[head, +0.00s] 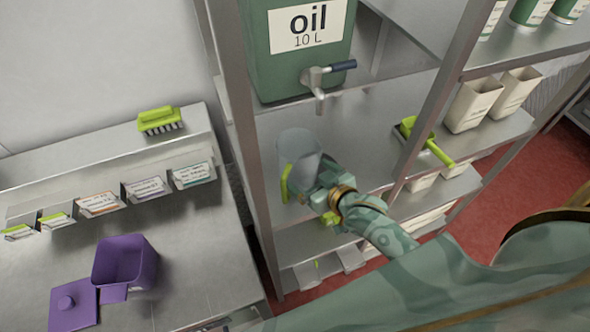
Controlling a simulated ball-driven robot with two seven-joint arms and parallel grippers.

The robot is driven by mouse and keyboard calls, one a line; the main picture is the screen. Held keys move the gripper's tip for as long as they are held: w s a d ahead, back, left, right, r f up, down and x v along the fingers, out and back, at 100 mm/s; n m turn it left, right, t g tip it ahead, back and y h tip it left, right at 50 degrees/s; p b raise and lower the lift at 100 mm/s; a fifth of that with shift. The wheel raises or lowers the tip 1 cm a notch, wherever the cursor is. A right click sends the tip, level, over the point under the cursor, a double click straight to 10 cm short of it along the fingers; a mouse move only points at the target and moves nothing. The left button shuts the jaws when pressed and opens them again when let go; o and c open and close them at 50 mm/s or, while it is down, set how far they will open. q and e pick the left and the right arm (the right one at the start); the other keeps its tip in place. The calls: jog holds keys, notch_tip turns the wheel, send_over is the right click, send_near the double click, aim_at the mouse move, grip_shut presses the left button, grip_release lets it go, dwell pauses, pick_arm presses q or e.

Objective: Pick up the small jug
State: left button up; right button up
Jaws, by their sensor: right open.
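The small jug (296,146), a translucent grey vessel, stands on the metal shelf below the tap of the oil container. A yellow-green strip at its lower left, probably its handle, shows beside my gripper. My right gripper (312,182) is open at the jug's near lower side and hides part of it. I cannot tell whether the fingers touch the jug. My left gripper is out of view.
The green oil container (262,57) with its tap (318,78) is above the jug. Shelf posts (440,95) stand on both sides. A green scoop (428,140) is to the right. A purple tub (125,262) and a green brush (160,121) are at left.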

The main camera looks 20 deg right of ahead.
jog(key=x, duration=0.4)
jog(key=shift+a+f, duration=0.1)
jog(key=shift+c, duration=0.2)
jog(key=c, duration=0.6)
jog(key=shift+c, duration=0.2)
